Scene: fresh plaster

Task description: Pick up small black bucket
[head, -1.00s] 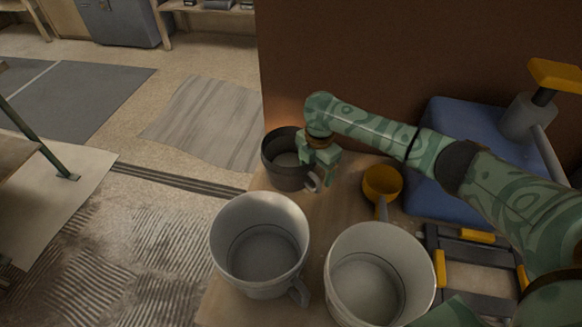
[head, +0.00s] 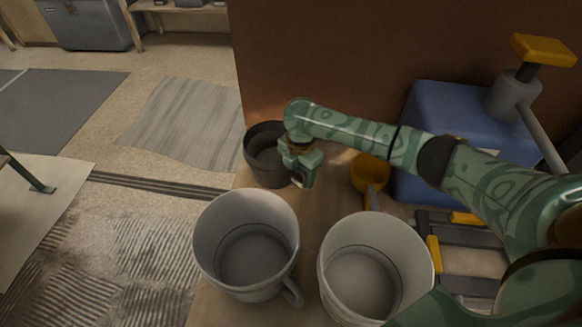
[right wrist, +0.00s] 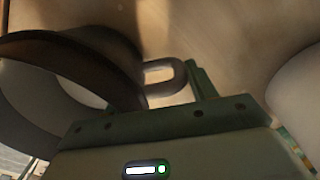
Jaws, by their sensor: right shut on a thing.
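The small black bucket (head: 262,160) stands at the back left of the wooden table in the head view, its handle toward the right. My right gripper (head: 301,176) is at the bucket's right side, shut on its handle or wall; the fingers hide part of the contact. In the right wrist view the bucket's dark rim (right wrist: 85,50) fills the left, and its looped handle (right wrist: 166,78) lies beside a green finger of the gripper. My left gripper is not in view.
Two larger pale buckets (head: 207,240) (head: 328,285) stand in front on the table (head: 308,225). A small yellow cup with a handle (head: 370,172) is right of the black bucket. A blue container (head: 420,105) and a brown wall (head: 320,50) are behind.

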